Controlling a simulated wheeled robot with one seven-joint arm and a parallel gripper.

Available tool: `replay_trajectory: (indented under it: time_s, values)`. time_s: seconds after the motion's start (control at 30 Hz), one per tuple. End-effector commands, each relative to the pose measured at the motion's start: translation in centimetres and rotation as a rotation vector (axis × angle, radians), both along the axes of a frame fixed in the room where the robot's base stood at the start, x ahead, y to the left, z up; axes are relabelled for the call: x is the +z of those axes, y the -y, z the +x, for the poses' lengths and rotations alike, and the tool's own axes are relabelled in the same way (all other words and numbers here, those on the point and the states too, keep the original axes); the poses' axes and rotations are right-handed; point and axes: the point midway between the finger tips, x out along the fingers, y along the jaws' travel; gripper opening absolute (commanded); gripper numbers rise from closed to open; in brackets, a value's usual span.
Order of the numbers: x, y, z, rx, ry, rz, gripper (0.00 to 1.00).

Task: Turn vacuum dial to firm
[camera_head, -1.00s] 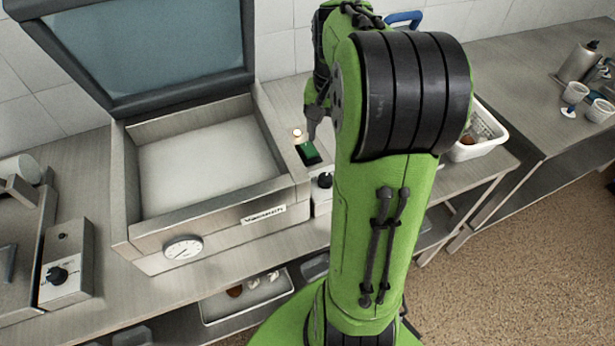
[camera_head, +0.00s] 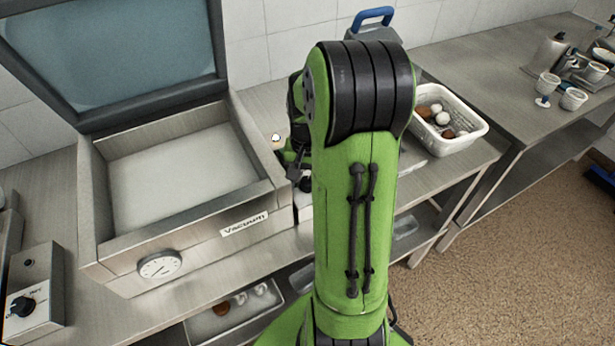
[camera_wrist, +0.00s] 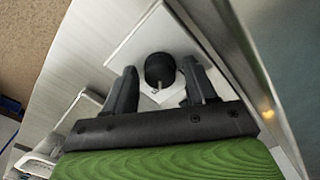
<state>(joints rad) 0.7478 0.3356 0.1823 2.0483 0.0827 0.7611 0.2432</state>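A vacuum machine (camera_head: 262,250) with a raised lid stands left of my arm, with a "Vacuum" label on its front. In the wrist view, a black round dial (camera_wrist: 160,70) with a small light pointer sits on a pale panel (camera_wrist: 135,42). My gripper (camera_wrist: 158,78) is open, its two dark fingers spread to either side of the dial in the picture. I cannot tell whether a finger touches it. In the head view, my arm hides most of that dial and panel. The dial's markings are not readable.
A round gauge (camera_head: 160,266) is on the machine's front. Another box with a black knob (camera_head: 22,307) stands at far left. A white perforated basket (camera_head: 462,138) with several items sits right of my arm, and a blue-handled grey object (camera_head: 372,30) stands behind it.

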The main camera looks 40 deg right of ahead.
Motion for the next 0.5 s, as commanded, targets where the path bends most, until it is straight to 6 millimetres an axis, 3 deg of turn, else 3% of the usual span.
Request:
replay_trajectory:
  time_s: [0.07, 0.3, 0.5]
  values:
    - [0.02, 0.0, 0.0, 0.0, 0.0, 0.0, 0.43]
    - [0.04, -0.01, 0.01, 0.0, 0.0, 0.0, 0.06]
    - [0.06, -0.01, 0.01, -0.012, 0.0, 0.0, 0.05]
